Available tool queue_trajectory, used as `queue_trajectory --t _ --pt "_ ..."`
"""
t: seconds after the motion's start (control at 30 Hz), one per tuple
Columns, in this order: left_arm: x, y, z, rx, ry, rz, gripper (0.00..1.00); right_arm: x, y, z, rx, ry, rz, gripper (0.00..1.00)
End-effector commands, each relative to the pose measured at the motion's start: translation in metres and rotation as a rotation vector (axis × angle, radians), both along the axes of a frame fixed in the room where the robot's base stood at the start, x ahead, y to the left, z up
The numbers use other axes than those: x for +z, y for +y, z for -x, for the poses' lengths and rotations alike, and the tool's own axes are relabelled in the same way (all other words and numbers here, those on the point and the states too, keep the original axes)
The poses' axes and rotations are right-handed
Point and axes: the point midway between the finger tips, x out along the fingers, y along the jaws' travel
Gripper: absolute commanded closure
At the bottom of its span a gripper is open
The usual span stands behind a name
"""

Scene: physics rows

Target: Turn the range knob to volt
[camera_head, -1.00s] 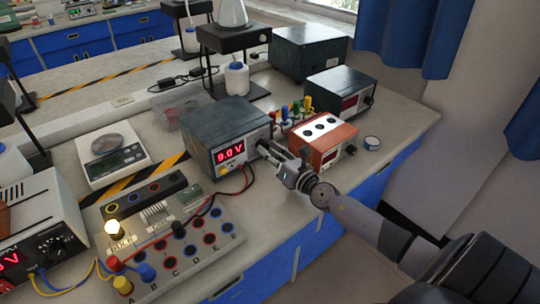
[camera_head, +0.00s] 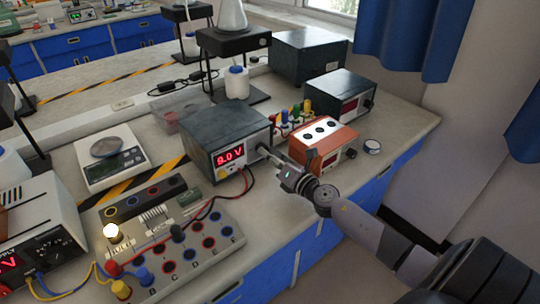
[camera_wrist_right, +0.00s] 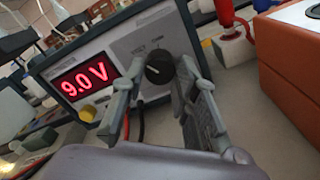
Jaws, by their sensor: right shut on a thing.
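The meter (camera_head: 228,132) is a dark box with a light front panel on the bench. Its red display (camera_wrist_right: 85,81) reads 9.0 V. The black range knob (camera_wrist_right: 158,68) with a white pointer mark sits on the panel in the right wrist view. Small printed labels are above it, one looking like VOLT; the pointer's exact setting is hard to tell. My right gripper (camera_head: 264,150) is at the meter's front, its fingers shut on the knob from both sides. In the head view the gripper hides the knob. My left gripper is out of view.
An orange box (camera_head: 325,143) stands close to the right of my gripper, with coloured plugs (camera_head: 298,116) behind it. Red and black leads (camera_head: 247,180) hang from the meter to a terminal board (camera_head: 190,260) in front. A scale (camera_head: 112,160) stands at left.

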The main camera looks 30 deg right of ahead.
Motion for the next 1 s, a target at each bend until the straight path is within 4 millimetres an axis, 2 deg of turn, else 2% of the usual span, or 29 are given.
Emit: queue_trajectory --t 0.07,0.1,0.4,0.77,0.87,1.0 --pt "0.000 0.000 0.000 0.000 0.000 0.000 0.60 0.000 0.000 0.000 -0.001 0.001 0.000 1.00" --pt "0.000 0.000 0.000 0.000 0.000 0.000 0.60 0.000 0.000 0.000 -0.001 0.001 0.001 0.71" --pt "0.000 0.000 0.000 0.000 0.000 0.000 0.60 0.000 0.000 0.000 -0.001 0.001 0.001 0.52" --pt "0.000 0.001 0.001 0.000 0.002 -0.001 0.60 0.000 0.000 0.004 0.000 0.000 0.001 0.52" --pt "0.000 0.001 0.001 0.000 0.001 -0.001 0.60 -0.002 -0.001 0.013 -0.001 0.002 0.000 0.52" --pt "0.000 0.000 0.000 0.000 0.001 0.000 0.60 -0.003 -0.002 0.037 0.000 0.004 -0.002 0.52"
